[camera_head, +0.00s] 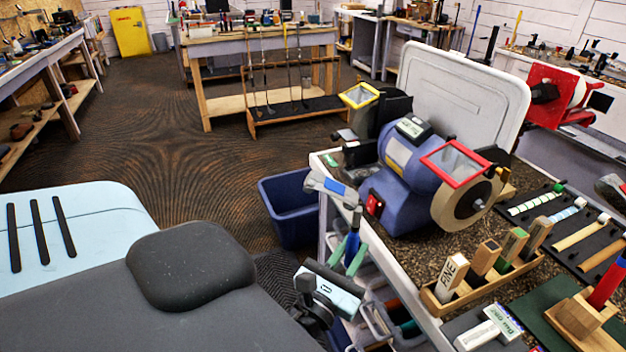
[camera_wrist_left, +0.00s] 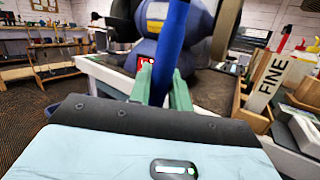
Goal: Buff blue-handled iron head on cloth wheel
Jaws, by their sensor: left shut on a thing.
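My left gripper (camera_head: 350,252) is shut, with its green fingers around the blue handle (camera_head: 353,232) of the iron. In the left wrist view the blue handle (camera_wrist_left: 170,55) stands up between the fingertips. The silver-grey iron head (camera_head: 328,187), with a blue patch, is at the top of the handle, left of the blue bench grinder (camera_head: 403,170) and apart from it. A tan wheel (camera_head: 466,206) is on the grinder's right side under a red-framed shield (camera_head: 455,163). The grinder's other wheel is hidden behind its body. The right gripper is not in view.
The grinder stands on a speckled bench top (camera_head: 400,250). A wooden block holder (camera_head: 480,285) is in front, with a block marked FINE (camera_head: 452,272). A dark blue bin (camera_head: 290,210) is left of the bench. A grey panel (camera_head: 455,85) rises behind the grinder.

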